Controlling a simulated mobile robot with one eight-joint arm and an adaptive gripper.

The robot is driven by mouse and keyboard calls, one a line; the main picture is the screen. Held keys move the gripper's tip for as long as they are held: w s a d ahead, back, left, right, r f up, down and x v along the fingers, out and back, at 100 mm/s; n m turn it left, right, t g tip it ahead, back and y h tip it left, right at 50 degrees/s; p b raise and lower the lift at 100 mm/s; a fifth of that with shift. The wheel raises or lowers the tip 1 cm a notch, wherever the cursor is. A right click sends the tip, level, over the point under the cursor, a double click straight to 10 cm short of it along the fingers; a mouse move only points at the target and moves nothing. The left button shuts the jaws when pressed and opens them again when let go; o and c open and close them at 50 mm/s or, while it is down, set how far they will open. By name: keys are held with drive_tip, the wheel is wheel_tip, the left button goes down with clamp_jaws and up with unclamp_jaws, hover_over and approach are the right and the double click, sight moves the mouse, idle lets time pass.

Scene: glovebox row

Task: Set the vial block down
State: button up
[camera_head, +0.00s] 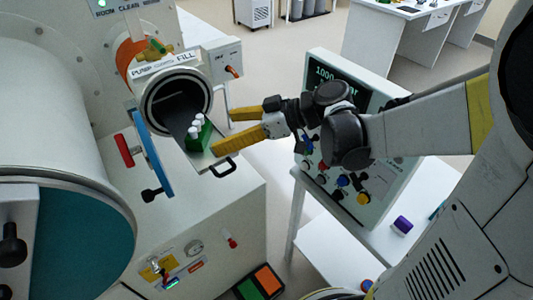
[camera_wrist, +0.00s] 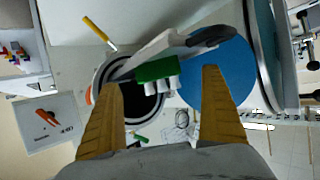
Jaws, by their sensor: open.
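The vial block is a green block (camera_head: 198,139) with several white-capped vials standing in it. It rests upright on the dark pull-out tray (camera_head: 178,122) at the mouth of the round port (camera_head: 147,100). My gripper (camera_head: 222,132) has two yellow fingers spread wide, with nothing between them, just right of the block. In the wrist view the green block (camera_wrist: 157,70) and its white vials (camera_wrist: 162,86) lie ahead, between the lines of the open fingers (camera_wrist: 160,77). No finger appears to touch the block.
The blue round port door (camera_head: 151,153) hangs open left of the tray. A black handle (camera_head: 223,167) sticks out at the tray's front edge. A control console (camera_head: 340,135) stands on a white table to the right, with a purple-capped item (camera_head: 402,226) nearby.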

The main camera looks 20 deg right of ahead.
drive_tip(key=s+d+f+m+h, duration=0.2)
drive_tip(key=s+d+m+h, duration=0.7)
drive_tip(key=s+m+h, duration=0.2)
drive_tip(key=s, duration=0.2)
drive_tip(key=shift+s+d+f+t, duration=0.2)
drive_tip(key=shift+s+f+t, duration=0.1)
drive_tip(key=shift+s+f, duration=0.1)
idle(0.4)
